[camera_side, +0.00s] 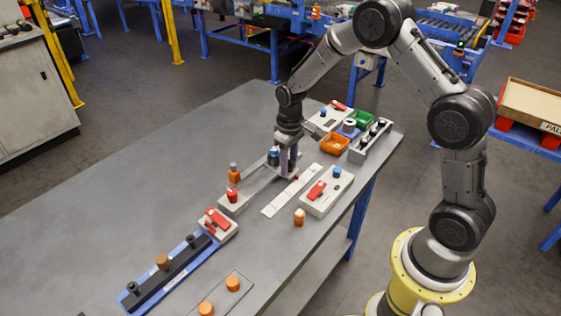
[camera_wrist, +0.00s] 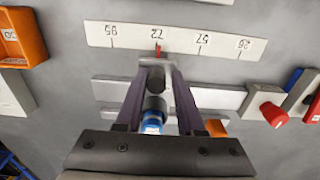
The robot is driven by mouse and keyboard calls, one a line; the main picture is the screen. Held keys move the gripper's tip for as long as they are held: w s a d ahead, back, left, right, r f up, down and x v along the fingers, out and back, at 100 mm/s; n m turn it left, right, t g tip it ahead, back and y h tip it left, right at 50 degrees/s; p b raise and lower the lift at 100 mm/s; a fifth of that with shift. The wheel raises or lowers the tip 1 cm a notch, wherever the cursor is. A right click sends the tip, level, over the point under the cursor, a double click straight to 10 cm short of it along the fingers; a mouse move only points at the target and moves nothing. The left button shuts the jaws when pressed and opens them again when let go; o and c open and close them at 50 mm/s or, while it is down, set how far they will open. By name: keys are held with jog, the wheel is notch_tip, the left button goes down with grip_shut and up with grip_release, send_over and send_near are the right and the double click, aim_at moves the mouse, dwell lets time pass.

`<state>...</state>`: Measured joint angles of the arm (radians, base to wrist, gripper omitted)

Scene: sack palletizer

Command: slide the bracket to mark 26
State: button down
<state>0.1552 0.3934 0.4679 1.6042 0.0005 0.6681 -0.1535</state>
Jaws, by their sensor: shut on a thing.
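The bracket (camera_wrist: 153,64) is a small grey slider with a dark round post, on a pale rail (camera_wrist: 215,98). A thin red pointer (camera_wrist: 158,48) on it lies at the 72 mark. The white scale strip (camera_wrist: 180,38) reads 95, 72, 57 and 26, upside down in the wrist view; mark 26 (camera_wrist: 243,44) is at its right end. My gripper (camera_wrist: 156,82) is shut on the bracket, one finger on each side of the post. In the side view my gripper (camera_side: 287,160) hides most of the bracket; the scale strip (camera_side: 290,192) lies beside the rail.
A red knob (camera_wrist: 275,113) on a pale block stands at the rail's 26 end. A box with a red switch (camera_side: 317,190) and an orange bin (camera_side: 334,144) are near the scale.

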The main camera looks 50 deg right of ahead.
jog(key=shift+s+a+f, duration=0.1)
jog(key=shift+a+f, duration=0.05)
jog(key=shift+a, duration=1.8)
jog(key=shift+s+a+f, duration=0.1)
jog(key=shift+a+f, duration=0.05)
jog(key=shift+a, duration=1.8)
jog(key=shift+s+a+f, duration=0.1)
jog(key=shift+a+f, duration=0.05)
jog(key=shift+a, duration=1.8)
jog(key=shift+c, duration=2.1)
grip_release()
jog(key=shift+a, duration=0.15)
jog(key=shift+r, duration=0.3)
jog(key=shift+w+r, duration=0.15)
jog(key=shift+r, duration=2)
jog(key=shift+r, duration=0.1)
